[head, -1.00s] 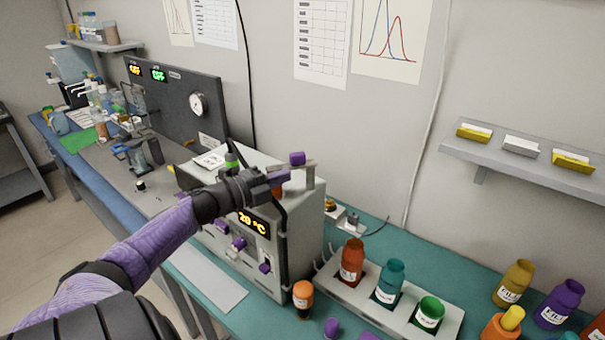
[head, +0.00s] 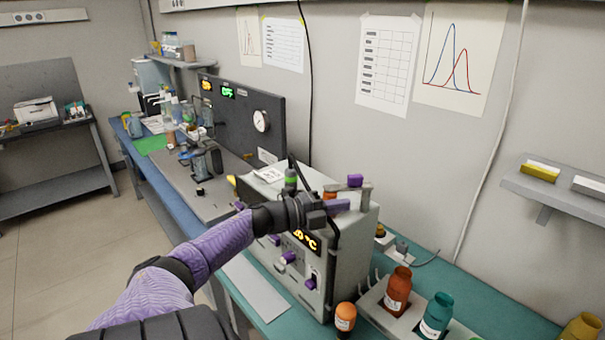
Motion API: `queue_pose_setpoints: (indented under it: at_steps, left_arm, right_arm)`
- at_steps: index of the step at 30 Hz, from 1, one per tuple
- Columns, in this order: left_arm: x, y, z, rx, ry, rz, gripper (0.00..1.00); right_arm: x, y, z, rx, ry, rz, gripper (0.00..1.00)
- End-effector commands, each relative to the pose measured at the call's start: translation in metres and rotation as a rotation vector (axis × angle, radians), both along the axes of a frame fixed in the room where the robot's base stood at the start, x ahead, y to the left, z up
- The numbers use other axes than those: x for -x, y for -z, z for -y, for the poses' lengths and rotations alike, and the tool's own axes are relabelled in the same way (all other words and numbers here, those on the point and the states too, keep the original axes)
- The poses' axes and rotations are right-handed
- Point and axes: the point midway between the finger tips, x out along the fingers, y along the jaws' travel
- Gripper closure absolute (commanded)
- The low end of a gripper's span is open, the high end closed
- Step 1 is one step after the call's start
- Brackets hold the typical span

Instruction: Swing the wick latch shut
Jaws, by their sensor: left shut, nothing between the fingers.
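A grey box-shaped machine (head: 352,251) with a lit temperature display (head: 306,240) stands on the teal bench. On its top right is a grey arm on a post with a purple knob (head: 355,180), which looks like the wick latch. My left gripper (head: 340,204) is shut and empty, its purple fingers pointing right just in front of the latch arm. I cannot tell whether they touch it. The gripper hides part of the machine's top, and an orange item (head: 329,195) shows partly behind it. My right gripper is not in view.
A green-topped item (head: 291,179) stands close behind my left wrist. A dark panel with a gauge (head: 261,121) rises behind. An orange bottle (head: 345,317) and a rack with red-brown (head: 397,292) and teal (head: 436,316) bottles stand at the front right.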

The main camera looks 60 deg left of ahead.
Motion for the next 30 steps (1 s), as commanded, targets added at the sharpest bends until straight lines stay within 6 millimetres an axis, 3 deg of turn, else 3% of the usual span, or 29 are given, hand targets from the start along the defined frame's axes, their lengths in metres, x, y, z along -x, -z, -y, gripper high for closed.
queue_pose_setpoints:
  at_steps: [6, 12, 18, 30]
  left_arm:
    - [0.053, -0.001, -0.01, 0.002, -0.004, -0.006, 1.0]
    - [0.087, 0.0, -0.016, 0.001, -0.003, -0.001, 1.0]
    - [0.098, 0.0, -0.019, 0.0, -0.001, -0.001, 1.0]
    - [0.098, 0.0, -0.019, 0.001, -0.002, -0.001, 1.0]
  right_arm:
    - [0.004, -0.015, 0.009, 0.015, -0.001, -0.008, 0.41]
    - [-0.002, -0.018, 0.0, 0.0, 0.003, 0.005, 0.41]
    - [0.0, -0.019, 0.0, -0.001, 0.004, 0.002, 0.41]
    - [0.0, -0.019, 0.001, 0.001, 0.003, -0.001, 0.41]
